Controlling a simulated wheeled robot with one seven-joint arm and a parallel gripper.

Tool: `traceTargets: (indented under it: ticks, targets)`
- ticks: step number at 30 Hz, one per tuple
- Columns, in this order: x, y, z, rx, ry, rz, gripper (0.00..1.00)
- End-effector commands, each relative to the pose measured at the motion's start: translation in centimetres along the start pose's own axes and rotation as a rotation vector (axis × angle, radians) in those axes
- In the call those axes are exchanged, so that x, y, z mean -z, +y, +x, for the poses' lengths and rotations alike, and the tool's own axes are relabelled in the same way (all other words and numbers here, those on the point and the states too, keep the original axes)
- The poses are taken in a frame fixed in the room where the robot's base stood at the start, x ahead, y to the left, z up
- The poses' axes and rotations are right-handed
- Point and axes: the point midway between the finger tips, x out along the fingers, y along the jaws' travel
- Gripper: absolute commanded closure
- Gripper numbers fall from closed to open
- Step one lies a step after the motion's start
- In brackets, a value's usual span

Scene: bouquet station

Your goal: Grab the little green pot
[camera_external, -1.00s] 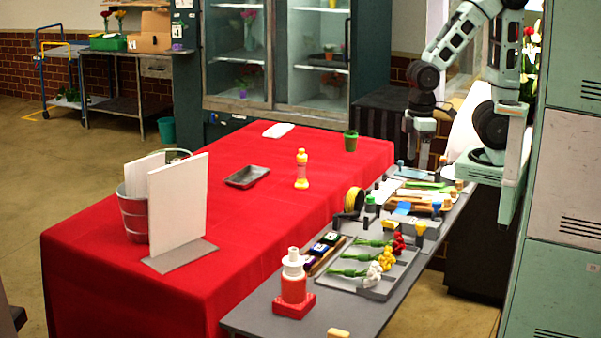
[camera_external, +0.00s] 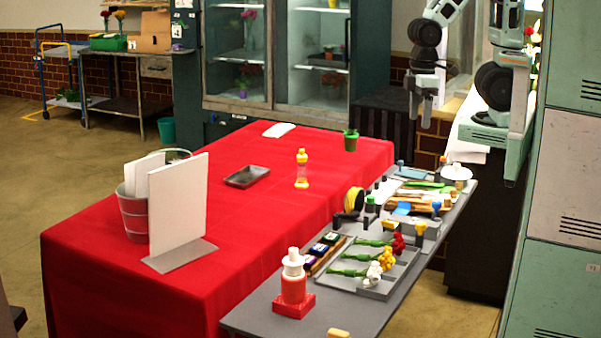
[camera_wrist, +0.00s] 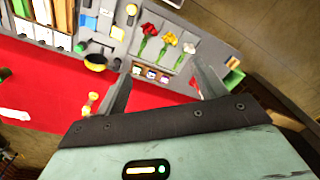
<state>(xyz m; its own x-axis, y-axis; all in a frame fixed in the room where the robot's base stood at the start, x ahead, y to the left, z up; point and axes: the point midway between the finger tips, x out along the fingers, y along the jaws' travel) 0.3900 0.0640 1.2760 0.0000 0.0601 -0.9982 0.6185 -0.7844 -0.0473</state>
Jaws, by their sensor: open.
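The little green pot (camera_external: 350,141) stands upright near the far right corner of the red table in the external view. A small green shape (camera_wrist: 4,74), cut off at the left edge of the wrist view, may be the same pot. My gripper (camera_external: 421,108) is in the air to the right of the pot and higher in the picture, apart from it. In the wrist view my gripper (camera_wrist: 163,88) has its two fingers spread wide with nothing between them.
A yellow-capped bottle (camera_external: 302,170) and a dark tray (camera_external: 246,177) are on the red table (camera_external: 240,265). A grey side bench (camera_external: 345,312) holds flowers and tools. White panels stand at the front left. The red cloth around the pot is mostly clear.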

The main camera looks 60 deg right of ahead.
Motion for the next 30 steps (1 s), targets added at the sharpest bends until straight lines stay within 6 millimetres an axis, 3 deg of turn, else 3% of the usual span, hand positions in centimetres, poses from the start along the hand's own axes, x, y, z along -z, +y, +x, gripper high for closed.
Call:
traceTargets:
  ticks: [3, 5, 13, 17, 20, 23, 27, 30]
  targets:
    - [0.0, 0.0, 0.0, 0.000, 0.000, 0.000, 0.30]
    - [0.0, 0.0, 0.0, 0.000, 0.000, 0.000, 0.24]
    - [0.1, 0.1, 0.2, 0.001, 0.002, 0.000, 0.24]
    - [1.9, 1.5, 2.2, 0.016, 0.035, 0.003, 0.24]
    - [4.5, 4.5, 5.7, 0.017, 0.096, 0.007, 0.24]
    - [7.3, 9.4, 10.2, -0.029, 0.172, 0.003, 0.24]
    - [8.9, 17.9, 16.4, -0.177, 0.244, -0.018, 0.24]
    - [8.3, 24.5, 20.4, -0.329, 0.255, -0.059, 0.24]
